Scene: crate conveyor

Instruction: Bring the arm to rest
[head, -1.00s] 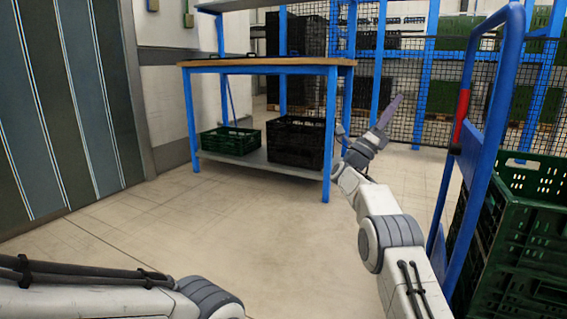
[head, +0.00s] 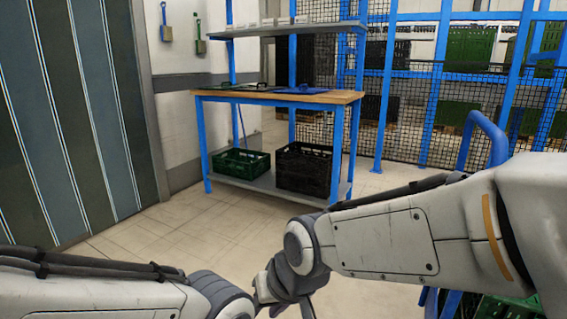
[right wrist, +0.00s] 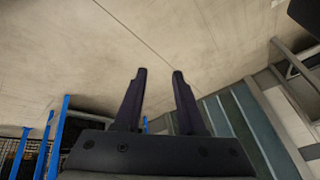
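My right arm comes in from the right of the head view and bends downward near the bottom middle. Only part of its gripper (head: 306,309) shows there, cut by the lower edge. In the right wrist view my right gripper (right wrist: 159,73) has its two dark fingers apart, with bare floor between and beyond them. It holds nothing. My left arm crosses the lower left corner of the head view; its gripper is out of frame.
A blue workbench (head: 275,96) with a wooden top stands ahead, with a green crate (head: 241,163) and a black crate (head: 303,168) on its lower shelf. A blue trolley frame (head: 480,140) is at right, partly behind my arm. Floor (head: 150,240) before the bench is clear.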

